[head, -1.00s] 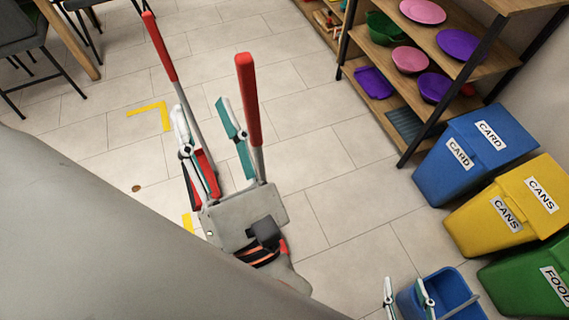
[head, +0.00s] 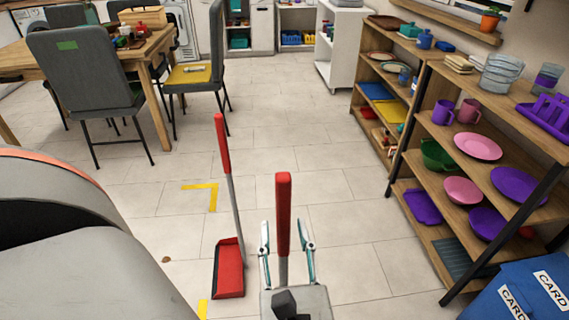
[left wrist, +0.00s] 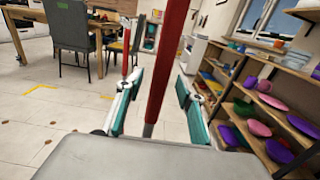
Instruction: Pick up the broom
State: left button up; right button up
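The broom (head: 283,210), seen as a red handle on a grey pole, stands upright in the head view. Its lower end is hidden behind my left gripper (head: 285,240). The left gripper is open, one finger on each side of the handle, with visible gaps. In the left wrist view the broom handle (left wrist: 167,60) rises between the open fingers (left wrist: 160,88), apart from both. My right gripper is not in view.
A red long-handled dustpan (head: 229,270) stands close left of the left gripper. Wooden shelves (head: 455,165) with dishes and a blue CARD bin (head: 525,290) are at right. A table (head: 150,50) and chairs (head: 85,75) stand at back left. The floor beyond is clear.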

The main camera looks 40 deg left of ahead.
pick_arm(q)
jog(key=shift+x, duration=1.1)
grip_shut()
jog(key=shift+r, duration=0.1)
